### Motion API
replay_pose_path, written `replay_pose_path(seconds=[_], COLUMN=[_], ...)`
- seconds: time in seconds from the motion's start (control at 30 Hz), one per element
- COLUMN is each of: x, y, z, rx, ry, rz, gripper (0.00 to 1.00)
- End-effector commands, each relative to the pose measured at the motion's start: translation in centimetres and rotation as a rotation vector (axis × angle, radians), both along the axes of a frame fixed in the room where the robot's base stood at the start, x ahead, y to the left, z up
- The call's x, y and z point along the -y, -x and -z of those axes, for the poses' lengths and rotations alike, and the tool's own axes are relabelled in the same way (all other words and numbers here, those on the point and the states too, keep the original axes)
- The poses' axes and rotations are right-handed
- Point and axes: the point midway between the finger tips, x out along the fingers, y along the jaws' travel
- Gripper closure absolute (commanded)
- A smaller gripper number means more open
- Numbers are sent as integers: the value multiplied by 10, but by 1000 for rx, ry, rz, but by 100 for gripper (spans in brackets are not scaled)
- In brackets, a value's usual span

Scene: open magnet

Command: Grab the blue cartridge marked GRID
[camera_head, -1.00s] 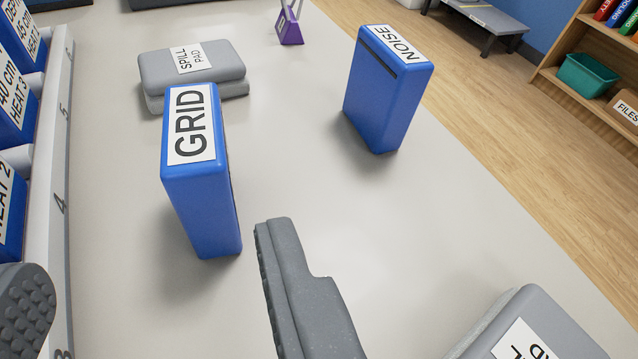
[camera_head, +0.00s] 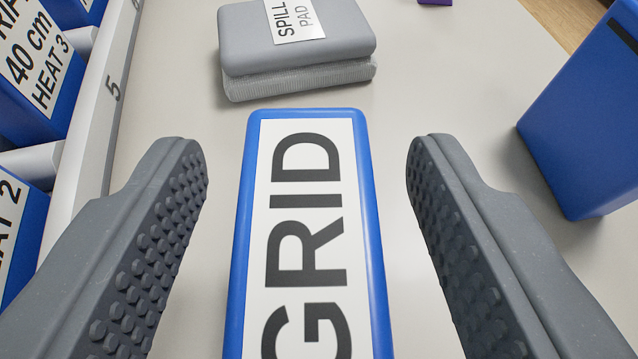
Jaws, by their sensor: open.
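The cartridge's lower sides are hidden from this angle.
A grey spill pad (camera_head: 295,55) lies just beyond the cartridge. Another blue cartridge (camera_head: 590,120) stands at the right. A pale numbered rail (camera_head: 100,120) and labelled blue cartridges (camera_head: 35,75) line the left. Bare table shows between them.

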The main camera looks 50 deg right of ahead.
Motion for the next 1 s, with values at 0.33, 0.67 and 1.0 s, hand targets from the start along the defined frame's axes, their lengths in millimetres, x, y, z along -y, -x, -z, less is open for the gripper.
replay_pose_path(seconds=[0.33,0.67,1.0], x=[9,9,8], y=[-11,-11,-11], z=[7,6,-7], rx=[1,0,2], ry=[-1,0,1], rz=[-2,-2,-3], gripper=[47,97,97])
